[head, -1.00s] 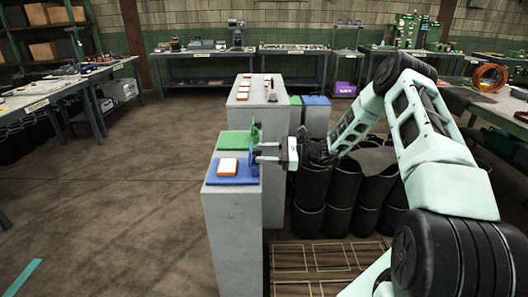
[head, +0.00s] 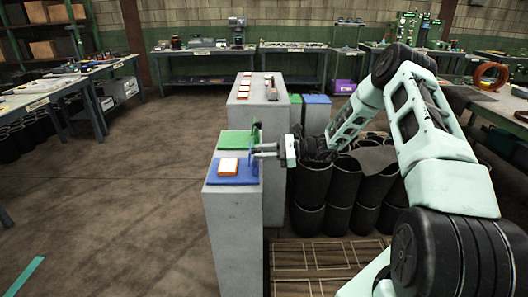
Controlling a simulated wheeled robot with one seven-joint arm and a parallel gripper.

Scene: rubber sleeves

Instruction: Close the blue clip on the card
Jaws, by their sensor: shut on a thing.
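The blue clip (head: 238,178) lies on top of the near grey pedestal, its upright blue part (head: 256,155) standing at the right edge. An orange-edged white card (head: 228,167) lies on its blue base. My gripper (head: 262,151) reaches in from the right at the upright blue part, its fingers shut there. The exact contact between fingers and blue part is too small to see clearly. A green clip base (head: 239,140) lies just behind the blue one, with a green upright part (head: 254,131) at its right.
A second grey pedestal (head: 247,118) behind holds several white and orange cards (head: 244,88) and a small dark item. Green and blue bins (head: 316,99) stand beside it. Black rubber sleeves (head: 311,184) stand in rows right of the pedestals, under my arm. Open floor (head: 120,190) lies to the left.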

